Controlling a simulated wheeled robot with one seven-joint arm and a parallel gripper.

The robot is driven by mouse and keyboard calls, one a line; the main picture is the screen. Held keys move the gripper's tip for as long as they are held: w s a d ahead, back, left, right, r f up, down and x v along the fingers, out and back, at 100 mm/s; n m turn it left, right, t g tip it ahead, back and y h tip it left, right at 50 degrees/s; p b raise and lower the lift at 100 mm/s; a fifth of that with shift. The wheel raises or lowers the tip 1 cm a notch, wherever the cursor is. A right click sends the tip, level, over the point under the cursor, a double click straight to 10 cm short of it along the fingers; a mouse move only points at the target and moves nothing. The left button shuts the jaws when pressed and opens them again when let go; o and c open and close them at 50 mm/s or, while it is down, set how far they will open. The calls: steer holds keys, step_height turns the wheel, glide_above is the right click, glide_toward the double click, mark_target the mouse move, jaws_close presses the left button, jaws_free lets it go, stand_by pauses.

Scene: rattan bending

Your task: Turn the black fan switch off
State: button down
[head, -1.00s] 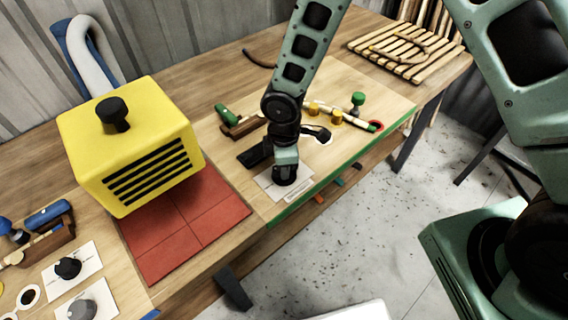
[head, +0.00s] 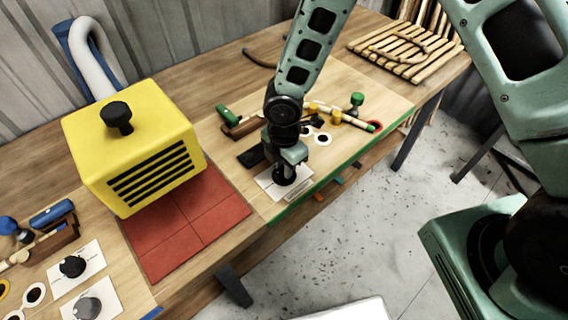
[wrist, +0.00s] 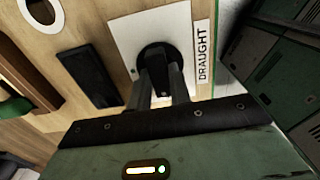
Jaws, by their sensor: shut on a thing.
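The black fan switch (wrist: 155,54) is a round black knob on a white plate (wrist: 125,28) marked DRAUGHT. In the wrist view my gripper (wrist: 162,76) has its two fingers closed on the knob's raised grip. In the head view my gripper (head: 284,180) points down at the same white plate (head: 265,182), near the front edge of the right-hand board, and mostly covers the knob. The knob's exact setting cannot be read.
A black block (head: 250,157) lies beside the plate. A yellow vented box (head: 135,160) stands left by a red tiled mat (head: 220,208). Another black knob (head: 72,266) and a grey knob (head: 86,308) sit at lower left. Green and yellow pegs stand behind my gripper.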

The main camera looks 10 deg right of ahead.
stand_by(0.3)
steer(key=c, duration=1.3)
jaws_free()
step_height(320, 180, up, 18)
steer(key=shift+f, duration=0.25)
steer(key=s+d+r+m, duration=0.1)
steer(key=s+r+m, duration=0.1)
steer(key=s+m, duration=0.3)
steer(key=s+d+r+m, duration=0.1)
steer(key=s+r+m, duration=0.1)
steer(key=s+m, duration=0.3)
steer(key=s+d+r+m+b, duration=0.1)
steer(key=s+d+r+m, duration=0.1)
steer(key=s+m, duration=0.3)
steer(key=shift+s+m+y, duration=0.3)
steer(key=shift+s+m, duration=0.1)
steer(key=shift+s, duration=1.85)
